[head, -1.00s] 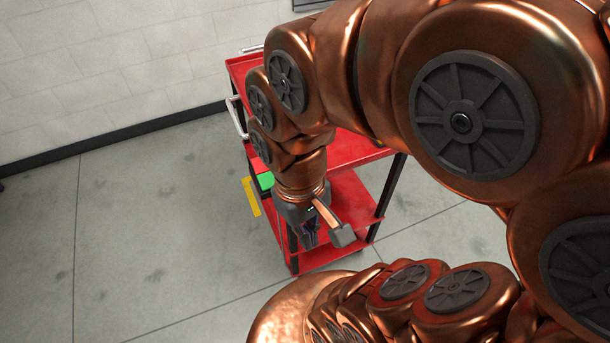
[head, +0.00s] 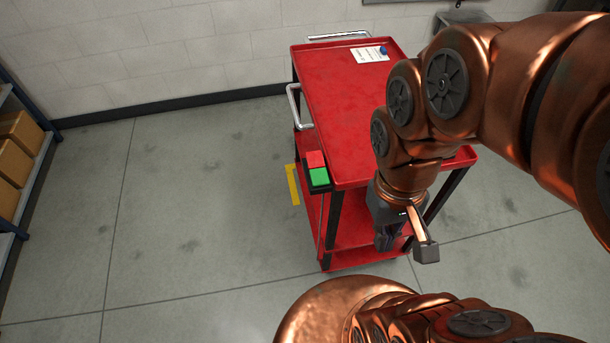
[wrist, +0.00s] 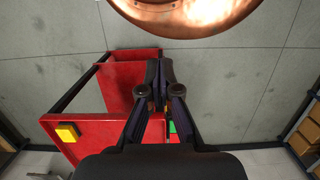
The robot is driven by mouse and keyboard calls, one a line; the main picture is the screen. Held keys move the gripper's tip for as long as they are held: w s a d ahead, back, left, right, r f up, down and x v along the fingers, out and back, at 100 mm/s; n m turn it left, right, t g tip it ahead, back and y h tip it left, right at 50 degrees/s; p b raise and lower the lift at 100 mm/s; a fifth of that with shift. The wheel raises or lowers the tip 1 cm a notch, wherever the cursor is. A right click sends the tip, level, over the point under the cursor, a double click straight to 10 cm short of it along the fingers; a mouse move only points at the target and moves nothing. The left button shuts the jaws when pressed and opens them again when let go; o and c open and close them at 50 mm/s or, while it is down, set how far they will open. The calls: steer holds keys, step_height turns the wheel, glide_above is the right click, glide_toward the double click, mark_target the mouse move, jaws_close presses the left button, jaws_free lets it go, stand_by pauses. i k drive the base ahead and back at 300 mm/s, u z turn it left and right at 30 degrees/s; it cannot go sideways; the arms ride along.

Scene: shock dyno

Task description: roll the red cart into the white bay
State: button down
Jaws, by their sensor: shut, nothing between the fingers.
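The red cart (head: 340,100) stands upright on the grey floor in the head view, with a flat top tray, lower shelves and dark corner posts. A silver side handle (head: 300,108) sticks out on its left. My gripper (head: 388,240) is at the cart's near end, below the top tray's level; whether it touches the cart cannot be told. Its fingers are together and empty, and they also show in the wrist view (wrist: 160,85) with the cart (wrist: 90,130) behind and left of them. My arm hides the cart's near right part. I cannot make out a white bay.
A red block (head: 316,158) and a green block (head: 319,177) sit at the cart's left edge. A yellow floor mark (head: 292,184) lies beside it. Shelves with boxes (head: 16,150) stand far left. The wall (head: 150,45) is behind; the floor left of the cart is clear.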

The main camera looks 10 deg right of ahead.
mark_target(341, 94)
steer(key=k, duration=1.25)
steer(key=u, duration=0.8)
steer(key=i, duration=1.95)
steer(key=z, duration=0.65)
